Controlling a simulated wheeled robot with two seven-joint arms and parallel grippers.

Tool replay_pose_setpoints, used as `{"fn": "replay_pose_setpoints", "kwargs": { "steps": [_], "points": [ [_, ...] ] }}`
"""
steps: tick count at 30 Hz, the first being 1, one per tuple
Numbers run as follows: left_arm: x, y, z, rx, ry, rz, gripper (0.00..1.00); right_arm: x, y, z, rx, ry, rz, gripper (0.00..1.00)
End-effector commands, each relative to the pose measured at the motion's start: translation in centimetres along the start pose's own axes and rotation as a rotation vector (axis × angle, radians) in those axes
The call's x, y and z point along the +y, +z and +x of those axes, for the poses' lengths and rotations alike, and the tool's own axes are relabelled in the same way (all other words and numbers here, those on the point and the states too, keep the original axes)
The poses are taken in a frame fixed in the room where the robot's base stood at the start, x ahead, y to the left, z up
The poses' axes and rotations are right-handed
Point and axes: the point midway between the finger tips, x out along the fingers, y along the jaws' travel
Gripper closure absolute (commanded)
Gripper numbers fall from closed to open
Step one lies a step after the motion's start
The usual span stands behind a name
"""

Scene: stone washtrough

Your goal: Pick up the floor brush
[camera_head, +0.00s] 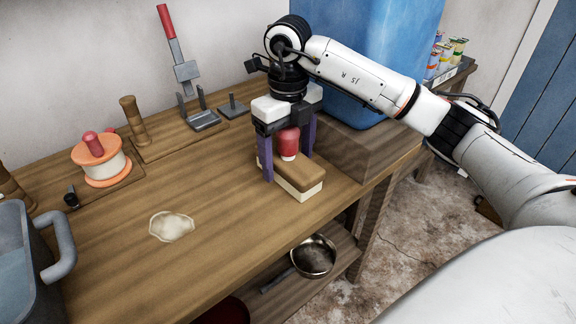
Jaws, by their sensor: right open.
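The floor brush (302,184) lies on the wooden table near its right part. It has a brown wooden block, pale bristles below, and what looks like a red and white knob (287,145) standing on top. My right gripper (287,162) is above it, pointing down. Its two purple fingers are open, one on each side of the knob, with a gap visible beside it. The left fingertip reaches down beside the block. Whether the fingers touch the brush I cannot tell. My left gripper is not in view.
A big blue container (375,60) stands right behind my right gripper on a wooden block. A pale puddle-like patch (171,227), an orange-rimmed spool (101,160), a red-handled lever (180,70) and a grey bucket (25,265) are to the left. A pan (313,256) sits on the lower shelf.

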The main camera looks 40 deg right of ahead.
Motion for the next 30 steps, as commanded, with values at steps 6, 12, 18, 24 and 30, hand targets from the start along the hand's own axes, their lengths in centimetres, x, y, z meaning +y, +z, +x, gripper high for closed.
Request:
{"fn": "replay_pose_setpoints", "kwargs": {
  "steps": [6, 12, 18, 24, 30],
  "points": [
    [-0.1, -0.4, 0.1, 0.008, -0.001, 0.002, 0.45, 0.0, 0.0, 0.0, 0.000, 0.000, 0.000, 0.47],
    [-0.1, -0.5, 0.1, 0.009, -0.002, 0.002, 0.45, 0.0, 0.0, -0.1, -0.002, 0.000, 0.000, 0.78],
    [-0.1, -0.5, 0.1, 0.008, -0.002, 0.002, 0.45, 0.0, 0.0, -0.2, -0.002, 0.001, 0.000, 0.78],
    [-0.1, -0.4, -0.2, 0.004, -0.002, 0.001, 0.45, 0.0, 0.1, -2.5, -0.006, 0.002, 0.000, 0.78],
    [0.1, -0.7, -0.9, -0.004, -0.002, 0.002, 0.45, 0.0, 0.1, -7.0, -0.006, -0.001, -0.001, 0.78]
  ]
}}
